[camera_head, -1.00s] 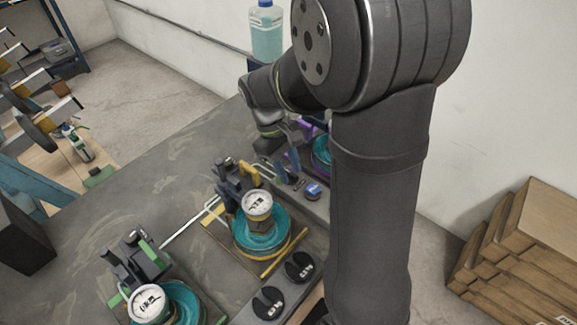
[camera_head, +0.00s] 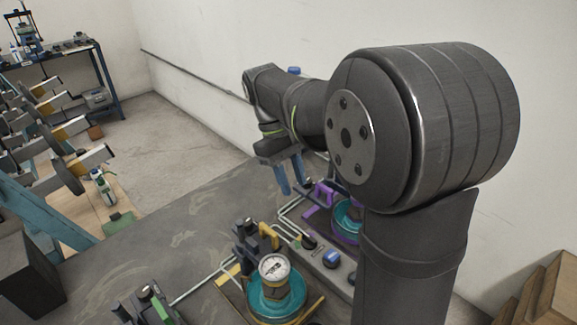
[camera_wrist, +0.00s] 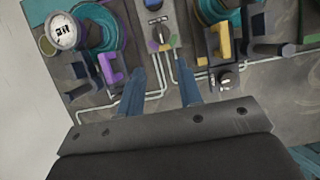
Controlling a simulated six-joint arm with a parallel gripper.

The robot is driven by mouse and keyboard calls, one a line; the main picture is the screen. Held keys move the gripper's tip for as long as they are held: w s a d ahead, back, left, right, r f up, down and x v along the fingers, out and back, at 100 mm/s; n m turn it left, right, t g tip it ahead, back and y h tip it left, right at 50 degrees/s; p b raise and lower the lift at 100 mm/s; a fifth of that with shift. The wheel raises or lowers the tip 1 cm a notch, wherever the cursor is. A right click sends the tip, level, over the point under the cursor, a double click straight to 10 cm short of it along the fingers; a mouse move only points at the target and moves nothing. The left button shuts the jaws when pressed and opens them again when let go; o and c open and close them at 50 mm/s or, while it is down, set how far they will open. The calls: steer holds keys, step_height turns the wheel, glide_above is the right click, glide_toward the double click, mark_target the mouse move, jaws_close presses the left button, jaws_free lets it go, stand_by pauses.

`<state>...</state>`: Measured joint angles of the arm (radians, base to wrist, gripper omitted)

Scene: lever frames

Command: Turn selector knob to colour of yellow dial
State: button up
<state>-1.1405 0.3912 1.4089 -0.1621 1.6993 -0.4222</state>
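The selector panel (camera_wrist: 168,12) shows at the top of the wrist view, with purple, green and orange patches at its near end. A dark selector knob (camera_wrist: 157,34) sits beside the patches; its pointing direction is too small to tell. In the head view the knob (camera_head: 309,242) is on the panel's far end. The yellow station has a white round dial (camera_head: 274,268) and a yellow handle (camera_head: 268,236); the dial's reading is not legible. My gripper (camera_head: 290,176) is open and empty above the far side of the panel. Its blue fingers are apart in the wrist view (camera_wrist: 161,88).
A blue button (camera_head: 331,259) is on the panel. The purple station's handle (camera_wrist: 109,66) and white dial (camera_wrist: 62,32) stand left of the fingers in the wrist view; a yellow handle (camera_wrist: 219,42) stands right. Pale pipes run across the table (camera_head: 170,240).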

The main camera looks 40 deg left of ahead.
mark_target(310, 237)
steer(key=shift+v, duration=1.45)
steer(key=shift+f, duration=0.1)
steer(key=x, duration=1.7)
steer(key=shift+d+f, duration=0.1)
steer(key=shift+d, duration=0.05)
